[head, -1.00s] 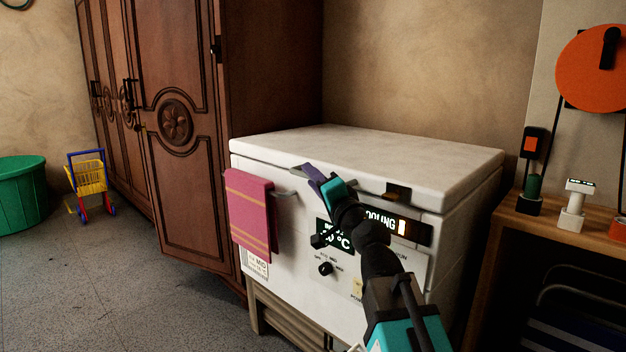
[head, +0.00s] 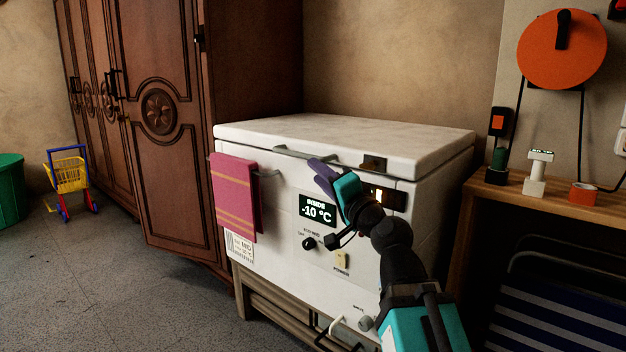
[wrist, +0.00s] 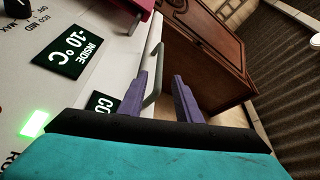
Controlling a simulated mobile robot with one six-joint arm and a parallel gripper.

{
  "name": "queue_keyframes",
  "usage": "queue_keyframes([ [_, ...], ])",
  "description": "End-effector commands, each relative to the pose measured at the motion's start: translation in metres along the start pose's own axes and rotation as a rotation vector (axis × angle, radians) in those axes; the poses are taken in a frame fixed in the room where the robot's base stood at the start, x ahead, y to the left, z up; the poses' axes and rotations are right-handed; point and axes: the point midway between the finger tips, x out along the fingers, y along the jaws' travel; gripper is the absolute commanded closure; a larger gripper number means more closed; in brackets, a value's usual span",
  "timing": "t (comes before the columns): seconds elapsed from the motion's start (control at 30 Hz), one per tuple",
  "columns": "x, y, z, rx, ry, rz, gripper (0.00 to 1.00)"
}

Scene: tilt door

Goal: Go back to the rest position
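My gripper (head: 322,172) is in front of the upper front of a white chest freezer (head: 290,240), close to the metal lid handle (head: 305,154). In the wrist view my gripper (wrist: 160,97) has its two purple fingers apart, with a gap between them. The handle (wrist: 153,82) shows beyond the left finger, and nothing is seen held. The freezer's lid (head: 350,137) lies flat and looks closed. A display on the front reads -10 °C. My forearm hides part of the freezer's right front.
A pink towel (head: 233,198) hangs on the freezer's front left. A wooden wardrobe (head: 165,150) stands to the left. A wooden shelf (head: 510,187) with small devices is at the right. A toy cart (head: 70,180) and green tub (head: 10,190) stand on the floor at left.

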Motion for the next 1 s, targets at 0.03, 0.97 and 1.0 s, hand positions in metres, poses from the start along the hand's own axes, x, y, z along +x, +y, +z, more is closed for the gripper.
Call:
queue_keyframes([
  [0.03,-0.001,0.001,0.001,-0.001,-0.001,-0.001,0.69],
  [0.97,0.011,0.046,0.015,-0.041,-0.076,0.128,0.69],
  [1.0,0.012,0.055,0.017,-0.049,-0.089,0.151,0.69],
])
